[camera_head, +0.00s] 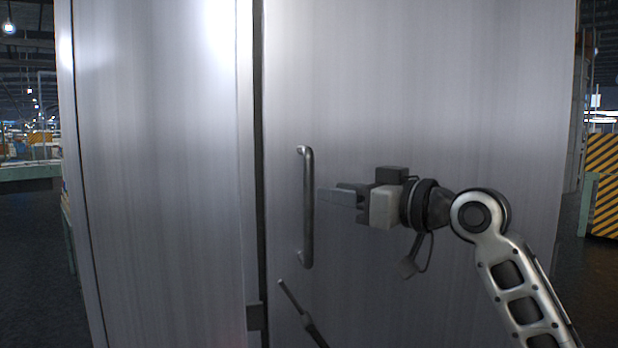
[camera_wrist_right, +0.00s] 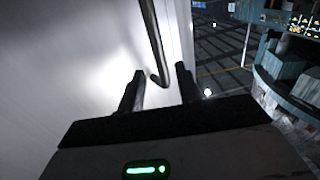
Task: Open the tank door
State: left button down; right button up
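The tank door (camera_head: 420,90) is a tall, brushed metal panel right of a dark vertical seam and looks shut. Its vertical bar handle (camera_head: 308,215) stands near the seam. My right gripper (camera_head: 328,196) is just right of the handle, with its fingers pointing left towards it. In the right wrist view my right gripper (camera_wrist_right: 160,70) is open, its two dark fingers apart. The end of the handle (camera_wrist_right: 154,40) shows ahead, in line with the gap between them. I cannot tell whether they touch it. My left gripper is not in view.
A metal panel (camera_head: 160,180) lies left of the seam. A small dark bracket (camera_head: 255,317) sits low on the seam. A thin dark rod (camera_head: 295,302) shows below the handle; I cannot tell what it is. A yellow-black striped barrier (camera_head: 603,185) stands far right. Dark floor (camera_head: 28,250) is open at left.

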aim_at(313, 187)
jog(key=p+x, duration=0.1)
jog(key=x, duration=0.6)
jog(key=shift+p, duration=0.35)
grip_shut()
